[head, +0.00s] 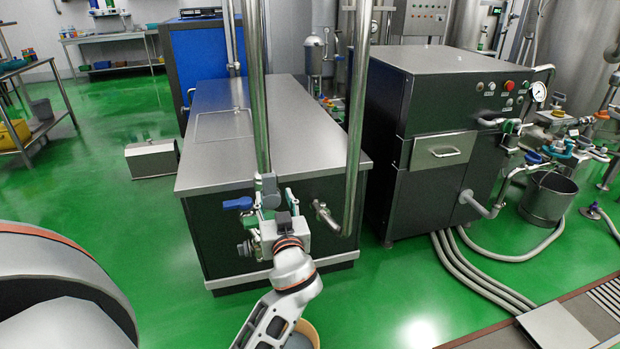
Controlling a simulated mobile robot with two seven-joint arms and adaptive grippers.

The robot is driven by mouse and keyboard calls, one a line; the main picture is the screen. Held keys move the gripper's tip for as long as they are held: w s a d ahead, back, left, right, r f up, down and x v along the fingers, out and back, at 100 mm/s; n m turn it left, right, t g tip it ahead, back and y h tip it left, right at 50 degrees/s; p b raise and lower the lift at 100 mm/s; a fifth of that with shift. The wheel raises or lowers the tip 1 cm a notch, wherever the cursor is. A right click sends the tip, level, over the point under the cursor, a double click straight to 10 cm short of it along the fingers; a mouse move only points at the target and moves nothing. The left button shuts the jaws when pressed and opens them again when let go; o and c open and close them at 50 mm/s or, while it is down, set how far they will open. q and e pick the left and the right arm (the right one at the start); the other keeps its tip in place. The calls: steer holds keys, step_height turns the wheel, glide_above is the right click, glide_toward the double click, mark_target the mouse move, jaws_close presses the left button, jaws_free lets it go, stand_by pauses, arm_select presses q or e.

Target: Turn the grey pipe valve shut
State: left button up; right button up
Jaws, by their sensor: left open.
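A grey metal pipe valve (247,248) shows at the foot of a vertical steel pipe (259,110), in front of the long dark cabinet. A blue lever (238,203) sticks out to the left beside it. My left gripper (280,200) is right at the valve, fingers pointing up and away, and overlaps the pipe's lower end. It is open. The gripper hides much of the valve, and I cannot tell whether its fingers touch the valve or the lever. My right gripper is not in view.
The steel-topped cabinet (230,150) stands just behind the valve. A second steel pipe (356,130) comes down close on the right and bends toward the cabinet front. A dark machine (440,85) with hoses stands further right. A bucket (305,335) is partly visible below my left arm.

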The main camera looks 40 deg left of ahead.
mark_target(269, 181)
arm_select(q)
steer(key=shift+w+a+r+n, duration=0.35)
steer(key=shift+a+r, duration=0.1)
steer(key=shift+r, duration=0.15)
steer(key=x, duration=0.7)
steer(key=shift+s+p, duration=0.15)
steer(key=shift+p, duration=0.15)
jaws_close()
